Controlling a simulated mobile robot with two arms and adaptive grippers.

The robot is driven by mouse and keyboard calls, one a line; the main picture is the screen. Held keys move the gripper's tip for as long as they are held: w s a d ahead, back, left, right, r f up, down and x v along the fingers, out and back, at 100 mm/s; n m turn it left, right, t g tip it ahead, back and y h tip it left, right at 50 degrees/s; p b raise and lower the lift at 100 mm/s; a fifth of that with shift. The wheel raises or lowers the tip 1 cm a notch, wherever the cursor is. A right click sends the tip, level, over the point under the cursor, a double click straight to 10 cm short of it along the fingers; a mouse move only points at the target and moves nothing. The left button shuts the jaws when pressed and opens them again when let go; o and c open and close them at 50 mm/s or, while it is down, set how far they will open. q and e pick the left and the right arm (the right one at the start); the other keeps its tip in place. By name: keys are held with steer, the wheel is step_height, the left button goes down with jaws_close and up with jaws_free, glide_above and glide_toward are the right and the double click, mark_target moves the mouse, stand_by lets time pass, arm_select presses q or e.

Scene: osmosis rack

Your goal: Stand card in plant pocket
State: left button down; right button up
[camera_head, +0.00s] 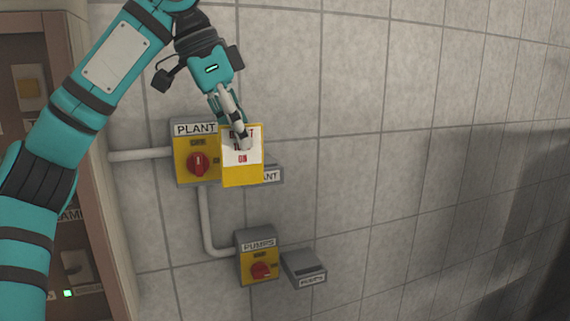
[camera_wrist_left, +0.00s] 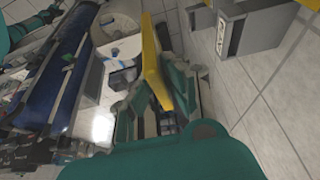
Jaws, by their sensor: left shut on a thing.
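The gripper is shut on the card's upper part. In the left wrist view the card (camera_wrist_left: 156,68) shows nearly edge-on between the fingers of the left gripper (camera_wrist_left: 155,90). The plant pocket (camera_head: 272,175) is a grey wall holder right of the PLANT switch; the card covers most of it and only its right end with "ANT" shows. Whether the card touches the pocket cannot be told. My right gripper is not in view.
The PLANT switch box (camera_head: 196,160) with a red knob is just left of the card. Below are the PUMPS switch (camera_head: 259,262) and a grey pumps pocket (camera_head: 304,268). A grey conduit (camera_head: 205,225) joins the boxes. The tiled wall to the right is clear.

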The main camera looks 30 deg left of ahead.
arm_select(q)
steer(key=w+a+f+p, duration=0.1)
steer(key=w+a, duration=0.1)
steer(key=w, duration=0.2)
steer(key=w+a+f+p, duration=0.1)
steer(key=w+a+p, duration=0.1)
steer(key=w, duration=0.3)
steer(key=w+a+f+p, duration=0.1)
steer(key=w+a, duration=0.1)
steer(key=w, duration=0.2)
steer(key=shift+w+f, duration=0.35)
steer(key=shift+f, duration=0.05)
steer(key=shift+w+f, duration=0.15)
steer(key=shift+f, duration=0.45)
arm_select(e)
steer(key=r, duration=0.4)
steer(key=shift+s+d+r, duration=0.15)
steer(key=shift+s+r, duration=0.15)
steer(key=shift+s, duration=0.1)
